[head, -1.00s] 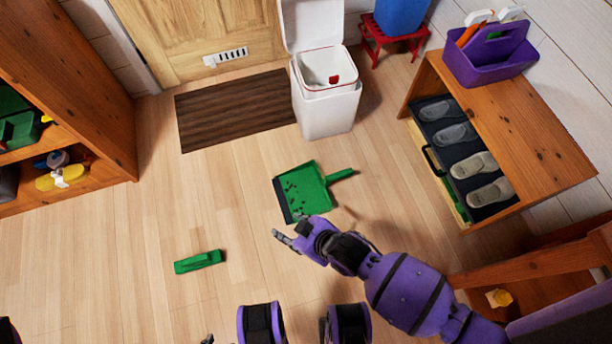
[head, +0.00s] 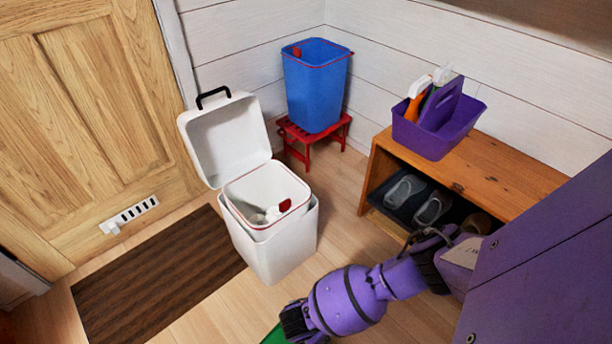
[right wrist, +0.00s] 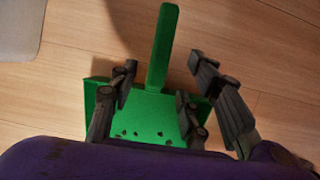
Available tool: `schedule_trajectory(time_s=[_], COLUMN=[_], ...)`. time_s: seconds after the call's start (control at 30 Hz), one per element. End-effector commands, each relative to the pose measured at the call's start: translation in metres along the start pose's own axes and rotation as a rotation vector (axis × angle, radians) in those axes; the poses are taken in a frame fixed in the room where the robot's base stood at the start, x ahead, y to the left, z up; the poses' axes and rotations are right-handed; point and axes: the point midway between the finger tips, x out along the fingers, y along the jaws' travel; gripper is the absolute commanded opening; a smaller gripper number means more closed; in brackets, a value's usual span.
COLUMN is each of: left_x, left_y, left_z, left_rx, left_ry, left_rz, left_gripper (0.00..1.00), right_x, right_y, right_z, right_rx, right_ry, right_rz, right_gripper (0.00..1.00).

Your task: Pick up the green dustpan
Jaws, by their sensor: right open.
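The green dustpan (right wrist: 146,118) lies on the wooden floor in the right wrist view, with its handle (right wrist: 162,50) pointing up the picture and dark bits of debris on its pan. My right gripper (right wrist: 160,88) is open above it, its dark fingers spread on both sides of the handle's base; I cannot tell whether they touch it. My left gripper is not in view.
An open white bin (head: 272,240) stands beside a brown mat (head: 150,285). A blue bin (head: 316,88) sits on a red stool (head: 310,142). A wooden shoe bench (head: 500,170) carries a purple caddy (head: 432,128). Part of a pale object (right wrist: 20,30) shows at the wrist view's top left.

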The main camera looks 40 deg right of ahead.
Motion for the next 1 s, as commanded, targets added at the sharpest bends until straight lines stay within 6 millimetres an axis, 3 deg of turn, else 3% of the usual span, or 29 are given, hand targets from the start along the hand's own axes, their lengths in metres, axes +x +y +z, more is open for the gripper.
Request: schedule_trajectory(time_s=[0.4,0.67,1.0], left_x=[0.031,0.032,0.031], left_y=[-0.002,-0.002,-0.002], left_z=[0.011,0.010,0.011], left_rx=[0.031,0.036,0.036], left_ry=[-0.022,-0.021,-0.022], left_rz=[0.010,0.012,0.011], left_gripper=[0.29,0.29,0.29], right_x=[0.053,0.055,0.055], right_y=[-0.001,0.000,0.000], right_z=[-0.001,0.000,0.000], right_rx=[0.001,0.003,0.003], right_ry=[0.002,0.004,0.004], right_rz=[0.001,0.004,0.004], right_gripper=[0.44,0.44,0.02])
